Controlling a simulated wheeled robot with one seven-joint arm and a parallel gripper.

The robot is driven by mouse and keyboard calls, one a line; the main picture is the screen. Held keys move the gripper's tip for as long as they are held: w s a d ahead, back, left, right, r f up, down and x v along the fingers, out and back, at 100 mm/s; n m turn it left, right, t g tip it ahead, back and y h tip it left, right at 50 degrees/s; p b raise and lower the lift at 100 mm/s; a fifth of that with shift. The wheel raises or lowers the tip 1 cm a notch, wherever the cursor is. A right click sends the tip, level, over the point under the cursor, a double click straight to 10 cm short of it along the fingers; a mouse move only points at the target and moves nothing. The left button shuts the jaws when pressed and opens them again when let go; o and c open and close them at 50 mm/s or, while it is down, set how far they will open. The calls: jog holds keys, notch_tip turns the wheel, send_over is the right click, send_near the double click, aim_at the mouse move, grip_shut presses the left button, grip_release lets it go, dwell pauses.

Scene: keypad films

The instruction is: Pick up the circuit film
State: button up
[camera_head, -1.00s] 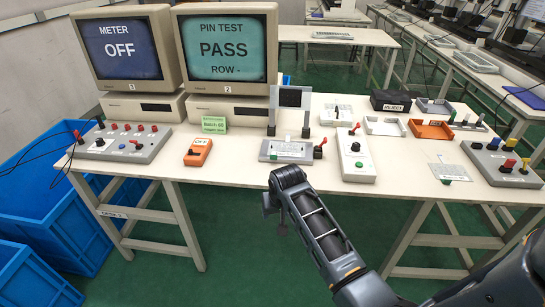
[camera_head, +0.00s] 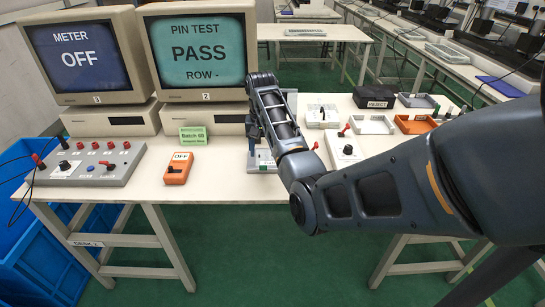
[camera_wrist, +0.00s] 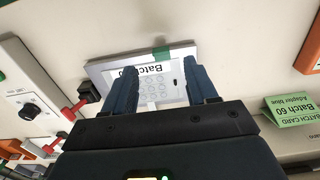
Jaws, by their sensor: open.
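The circuit film (camera_wrist: 158,92) is a pale sheet with rows of grey marks and an upside-down "Batch 60" label. It lies in a light grey fixture (camera_wrist: 103,57) and has a green tab (camera_wrist: 161,53) at its edge. My gripper (camera_wrist: 162,68) is open over the film, with one dark blue finger on either side of the label and nothing held. Whether the fingers touch the fixture I cannot tell. In the head view my arm hides the film, and only part of the fixture (camera_head: 262,161) shows below my wrist.
An orange OFF box (camera_head: 178,168) and a green batch card (camera_head: 193,137) stand left of the fixture. A switch box with a red lever (camera_head: 345,150) stands right. Two monitors (camera_head: 200,50) stand behind, the right one reading PASS.

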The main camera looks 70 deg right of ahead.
aim_at(263, 166)
jog(key=shift+f, duration=3.15)
grip_shut()
jog(key=shift+r, duration=0.1)
